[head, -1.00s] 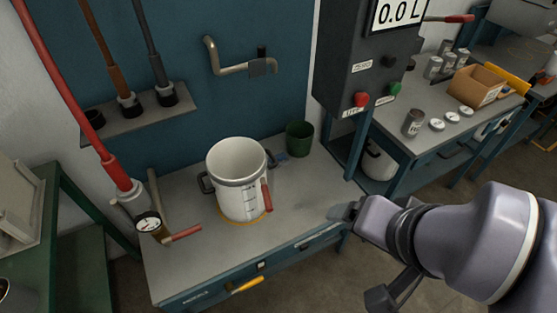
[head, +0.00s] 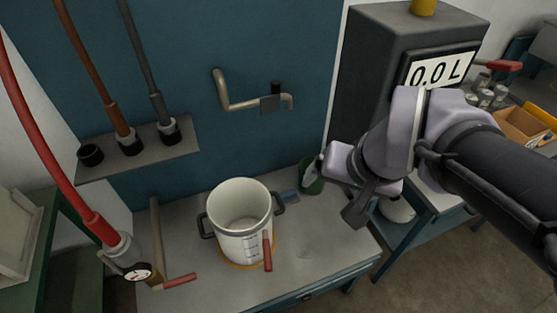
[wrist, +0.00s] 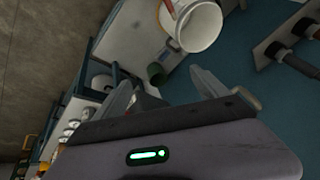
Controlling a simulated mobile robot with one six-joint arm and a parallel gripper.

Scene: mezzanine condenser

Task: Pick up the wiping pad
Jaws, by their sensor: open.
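The wiping pad appears to be the small flat blue piece (head: 289,196) lying on the bench, between the white pot (head: 242,213) and the green cup (head: 311,176). In the wrist view a small bluish patch (wrist: 173,44) shows between the pot and the cup. My gripper (head: 320,167) is above the right part of the bench, in front of the green cup and partly covering it. In the wrist view my gripper (wrist: 160,88) has its fingers spread apart with nothing between them. The pad is clear of the fingers.
The pot has side handles and a red-handled part in front. A bent pipe (head: 225,92) sticks out of the blue wall above. A red hose (head: 45,155) runs down at left. The bench's front right is clear.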

